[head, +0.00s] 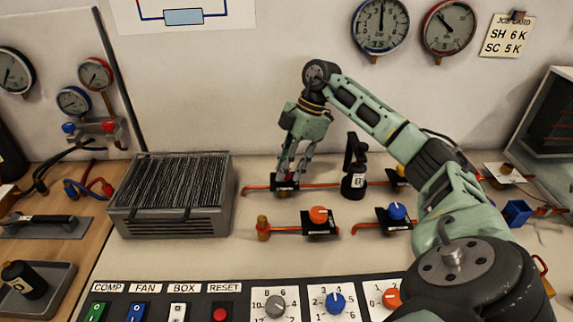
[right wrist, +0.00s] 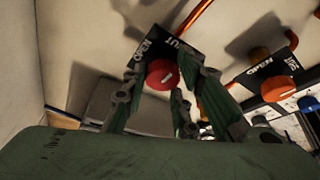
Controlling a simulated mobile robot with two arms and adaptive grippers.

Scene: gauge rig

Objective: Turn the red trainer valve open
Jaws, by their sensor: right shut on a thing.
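The red trainer valve has a round red knob (right wrist: 162,74) with a pale line across it, on a black plate (right wrist: 150,47) with white lettering. In the head view its black base (head: 284,183) sits on the orange pipe at the back of the bench, and the knob is hidden behind my fingers. My right gripper (head: 291,172) reaches down over it from above. In the right wrist view my right gripper (right wrist: 161,88) has its fingers on both sides of the red knob, shut on it. My left gripper is not in view.
A black bottle-like thing (head: 355,170) stands close to the right of my gripper. Orange (head: 319,215) and blue (head: 397,211) valves sit nearer the front. A finned grey unit (head: 170,195) stands left. A switch panel (head: 250,290) runs along the front.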

